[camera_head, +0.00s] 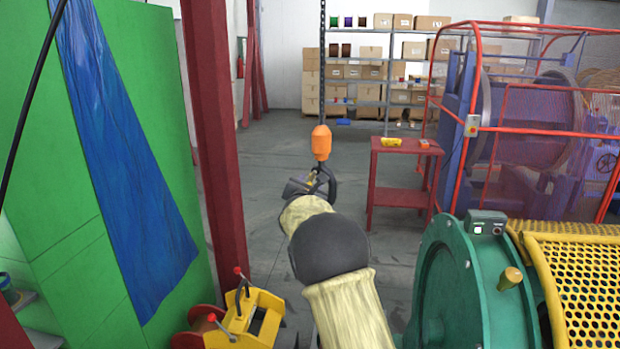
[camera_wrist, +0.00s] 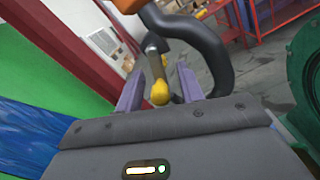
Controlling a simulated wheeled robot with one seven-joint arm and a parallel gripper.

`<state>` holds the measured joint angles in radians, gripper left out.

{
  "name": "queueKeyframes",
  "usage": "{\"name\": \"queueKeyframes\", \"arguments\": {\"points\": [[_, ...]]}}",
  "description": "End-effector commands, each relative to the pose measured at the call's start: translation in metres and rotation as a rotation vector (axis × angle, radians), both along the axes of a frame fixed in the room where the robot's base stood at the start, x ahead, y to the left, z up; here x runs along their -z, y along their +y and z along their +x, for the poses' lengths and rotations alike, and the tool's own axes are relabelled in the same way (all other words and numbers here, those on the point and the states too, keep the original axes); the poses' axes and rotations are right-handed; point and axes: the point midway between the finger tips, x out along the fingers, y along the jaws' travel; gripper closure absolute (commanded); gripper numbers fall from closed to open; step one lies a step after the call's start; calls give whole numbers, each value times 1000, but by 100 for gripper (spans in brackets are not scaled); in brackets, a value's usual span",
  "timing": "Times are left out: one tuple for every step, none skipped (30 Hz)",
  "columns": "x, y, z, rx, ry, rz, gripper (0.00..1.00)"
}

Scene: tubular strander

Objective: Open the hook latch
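The black hook (camera_head: 331,182) hangs under an orange block (camera_head: 321,143) on a chain in the head view. In the wrist view the hook (camera_wrist: 213,50) curves down at the right of centre. Its latch (camera_wrist: 157,70) is a grey bar with a yellow rounded end, in front of the hook's opening. My gripper (camera_wrist: 159,78) is open, with one purple finger on each side of the latch and gaps visible beside the bar. I cannot tell whether either finger touches it. In the head view my gripper (camera_head: 308,186) is at the hook, partly hidden by my wrist.
A red table (camera_head: 401,172) with a yellow item stands behind the hook to the right. A green machine (camera_head: 478,285) with a yellow mesh guard (camera_head: 585,275) is at the front right. A red post (camera_head: 215,140) and a yellow device (camera_head: 245,318) are at left.

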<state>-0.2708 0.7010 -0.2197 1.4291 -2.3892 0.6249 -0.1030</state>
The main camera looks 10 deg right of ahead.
Motion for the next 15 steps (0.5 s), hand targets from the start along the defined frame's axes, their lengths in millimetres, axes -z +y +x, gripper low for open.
{"name": "queueKeyframes", "arguments": {"points": [[-1,-1,3,0,-1,0,62],[-1,-1,4,0,-1,0,62],[0,-1,5,0,0,0,62],[0,-2,5,0,0,0,62],[0,-2,6,0,0,0,62],[0,-2,6,0,0,0,62],[0,-2,5,0,0,0,62],[0,-2,5,0,0,0,62],[0,-2,5,0,0,0,62],[0,-2,5,0,0,0,62],[0,-2,5,0,0,0,64],[0,-2,5,0,0,0,72],[0,-2,5,0,0,0,78],[0,-2,5,0,0,0,84],[0,-2,5,0,-1,0,92]]}}
